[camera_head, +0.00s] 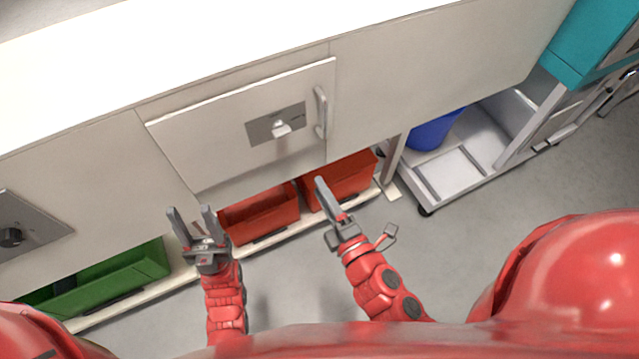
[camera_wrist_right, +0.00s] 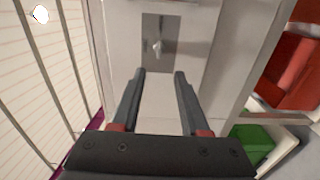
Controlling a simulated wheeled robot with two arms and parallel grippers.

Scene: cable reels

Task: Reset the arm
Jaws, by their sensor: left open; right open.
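My left gripper (camera_head: 190,222) is open and empty, held low in front of the cabinet at the left of the head view. My right gripper (camera_head: 322,187) is to its right, seen edge-on in the head view. In the right wrist view its two dark fingers (camera_wrist_right: 158,78) stand apart with nothing between them. Both red arms reach forward from the bottom of the head view. Beyond the right fingers, the wrist view shows a grey plate with a small light knob (camera_wrist_right: 157,46) on a pale panel.
The cabinet front has a door (camera_head: 220,130) with a handle (camera_head: 320,112) and a knob (camera_head: 280,128). Below stand red bins (camera_head: 262,212) and a green bin (camera_head: 130,272). A cart (camera_head: 460,175) with a blue container (camera_head: 432,130) stands right. Grey floor is clear at lower centre.

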